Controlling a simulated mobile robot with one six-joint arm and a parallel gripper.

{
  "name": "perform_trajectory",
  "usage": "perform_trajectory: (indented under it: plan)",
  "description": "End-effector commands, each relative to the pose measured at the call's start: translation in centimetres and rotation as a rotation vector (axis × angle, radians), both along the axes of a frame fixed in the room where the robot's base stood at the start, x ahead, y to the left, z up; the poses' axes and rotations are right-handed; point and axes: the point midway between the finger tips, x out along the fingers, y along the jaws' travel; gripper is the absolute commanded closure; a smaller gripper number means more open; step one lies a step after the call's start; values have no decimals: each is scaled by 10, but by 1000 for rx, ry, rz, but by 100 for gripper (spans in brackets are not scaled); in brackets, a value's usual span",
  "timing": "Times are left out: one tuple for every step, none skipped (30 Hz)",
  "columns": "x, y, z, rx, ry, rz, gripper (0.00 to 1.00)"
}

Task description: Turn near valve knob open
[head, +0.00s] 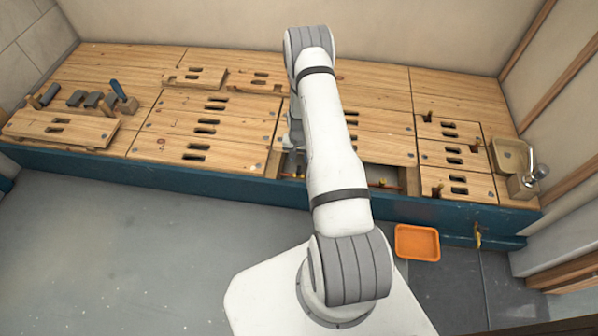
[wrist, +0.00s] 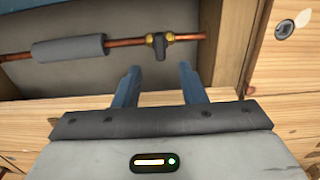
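A valve knob (wrist: 158,46), small and dark, sits on brass fittings on a copper pipe (wrist: 124,48) in the wrist view. The pipe runs through a recess in the wooden bench. My gripper (wrist: 158,72) is open, its two blue fingers apart and pointing toward the valve. The knob lies beyond the fingertips, in line with the gap, and nothing shows between the fingers. In the head view my arm hides most of the gripper and this valve. I cannot tell from the wrist view how far above the knob the fingers are.
A grey sleeve (wrist: 68,53) wraps the pipe left of the valve. Wooden edges (wrist: 257,50) bound the recess, with a screw (wrist: 285,29) at right. In the head view, wooden panels (head: 205,125) cover the bench. An orange tray (head: 417,243) lies on the floor; a basin (head: 511,155) stands right.

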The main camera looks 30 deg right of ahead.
Motion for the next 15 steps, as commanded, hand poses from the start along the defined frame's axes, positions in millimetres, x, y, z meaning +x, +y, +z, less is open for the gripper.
perform_trajectory:
  plan:
    - [-1,0,-8,1,1,-2,63]
    - [-1,0,-12,1,1,-2,63]
    - [-1,0,-17,0,2,-3,63]
    - [-1,0,-21,0,2,-2,63]
    - [-2,0,-26,1,3,-2,63]
    - [-2,0,-33,1,3,-2,63]
    - [-2,0,-38,1,3,-2,63]
    - [-1,0,-43,0,2,-2,63]
    - [-2,0,-50,1,3,-1,63]
    - [-2,0,-54,1,3,-1,63]
    - [-2,0,-59,0,2,-1,63]
    - [-1,0,-64,0,2,-1,63]
    - [-1,0,-67,0,2,-1,63]
    - [-1,0,-71,0,2,-1,63]
    - [-1,0,-74,0,2,-1,63]
